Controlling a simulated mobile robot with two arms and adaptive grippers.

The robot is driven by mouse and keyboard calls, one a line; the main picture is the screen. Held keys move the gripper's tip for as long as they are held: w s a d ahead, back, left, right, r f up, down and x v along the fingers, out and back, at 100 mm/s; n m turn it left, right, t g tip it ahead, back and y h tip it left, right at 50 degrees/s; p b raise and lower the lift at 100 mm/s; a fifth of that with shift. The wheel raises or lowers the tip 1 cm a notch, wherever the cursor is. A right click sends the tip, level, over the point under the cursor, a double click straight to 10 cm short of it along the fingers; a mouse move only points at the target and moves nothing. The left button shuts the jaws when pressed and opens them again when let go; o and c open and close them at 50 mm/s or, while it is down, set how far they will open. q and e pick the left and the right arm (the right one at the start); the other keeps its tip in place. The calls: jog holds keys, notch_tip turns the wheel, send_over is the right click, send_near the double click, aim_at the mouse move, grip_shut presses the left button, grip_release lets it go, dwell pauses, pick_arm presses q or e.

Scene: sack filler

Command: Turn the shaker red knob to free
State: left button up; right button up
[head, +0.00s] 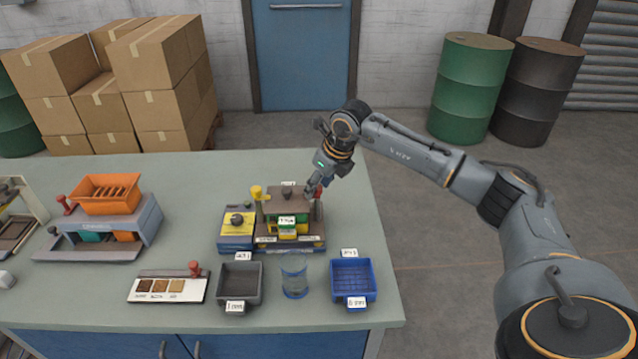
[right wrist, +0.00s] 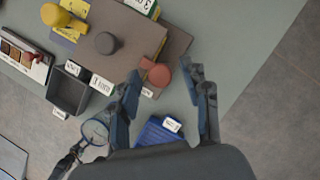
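The shaker (head: 290,218) stands on the table, a brown-topped unit with a green and yellow front and a dark round knob on top. Its red knob (right wrist: 159,75) shows in the right wrist view on the side of the unit; in the head view my gripper mostly hides it. My right gripper (head: 314,190) is at the right side of the shaker. In the right wrist view the right gripper (right wrist: 163,85) is open, with its fingers apart on either side of the red knob; I cannot tell whether they touch it. My left gripper is not in view.
A grey tray (head: 240,287), a clear cylinder (head: 294,276) and a blue tray (head: 353,280) stand in front of the shaker. A sample card (head: 168,287) and an orange-topped machine (head: 105,195) are further left.

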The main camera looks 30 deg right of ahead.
grip_shut()
jog(key=shift+m, duration=0.3)
jog(key=shift+m+h+b, duration=0.3)
jog(key=shift+m+b, duration=0.2)
jog(key=m+b, duration=0.1)
jog(key=m, duration=0.1)
jog(key=m+h+b, duration=0.1)
jog(key=m, duration=0.1)
jog(key=m+h+b, duration=0.1)
jog(key=m, duration=0.1)
jog(key=shift+w+a, duration=0.1)
jog(key=shift+a, duration=0.15)
jog(key=m+h+b, duration=0.1)
jog(key=m, duration=0.1)
jog(key=m+g+h+b, duration=0.1)
jog(key=m, duration=0.2)
jog(key=shift+a+r+m, duration=0.1)
jog(key=shift+m, duration=0.2)
jog(key=m+g, duration=0.1)
jog(key=m, duration=0.1)
jog(key=m+g+b, duration=0.1)
jog(key=m, duration=0.1)
jog(key=shift+w+m+h, duration=0.15)
jog(key=shift+m+h, duration=0.25)
